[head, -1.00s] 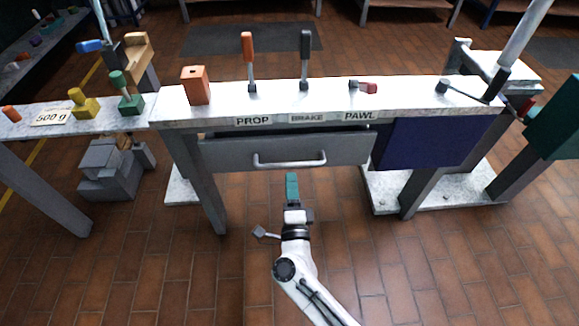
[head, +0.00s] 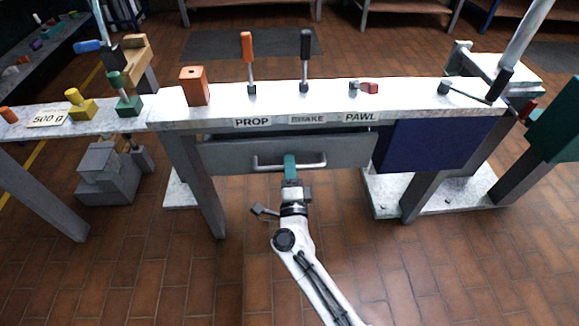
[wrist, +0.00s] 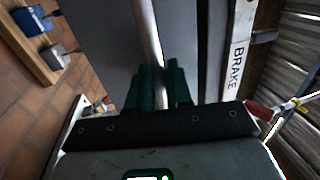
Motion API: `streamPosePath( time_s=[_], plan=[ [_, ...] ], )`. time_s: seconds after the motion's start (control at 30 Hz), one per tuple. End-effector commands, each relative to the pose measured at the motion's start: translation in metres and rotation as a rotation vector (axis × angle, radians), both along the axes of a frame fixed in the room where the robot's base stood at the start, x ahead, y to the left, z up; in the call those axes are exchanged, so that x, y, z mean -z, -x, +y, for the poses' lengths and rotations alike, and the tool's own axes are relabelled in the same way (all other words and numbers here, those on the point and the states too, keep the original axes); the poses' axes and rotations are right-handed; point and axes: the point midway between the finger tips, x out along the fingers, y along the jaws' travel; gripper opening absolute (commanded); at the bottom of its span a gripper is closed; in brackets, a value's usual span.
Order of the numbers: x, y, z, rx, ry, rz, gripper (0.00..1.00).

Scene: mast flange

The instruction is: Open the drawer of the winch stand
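My gripper (head: 290,163) is at the middle of this handle. In the wrist view its green fingers (wrist: 161,88) lie on both sides of the bar, close against it, with little or no gap.
Labels PROP, BRAKE (head: 307,119) and PAWL mark the top's front edge. An orange lever (head: 247,55), a black lever (head: 306,55) and an orange block (head: 195,86) stand on top. A dark blue panel (head: 428,145) hangs right of the drawer. The floor (head: 420,275) in front is clear.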

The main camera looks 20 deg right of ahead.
Motion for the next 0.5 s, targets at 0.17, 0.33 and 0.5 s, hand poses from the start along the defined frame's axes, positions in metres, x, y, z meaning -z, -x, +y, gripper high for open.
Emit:
streamPosePath(
  time_s=[0.17, 0.33, 0.5],
  plan=[
    [0.0005, 0.0002, 0.0002, -0.001, 0.000, 0.001, 0.00],
    [0.0007, 0.0002, 0.0003, -0.001, 0.000, 0.001, 0.00],
    [0.0009, 0.0003, 0.0003, -0.001, 0.000, 0.001, 0.00]
  ],
)
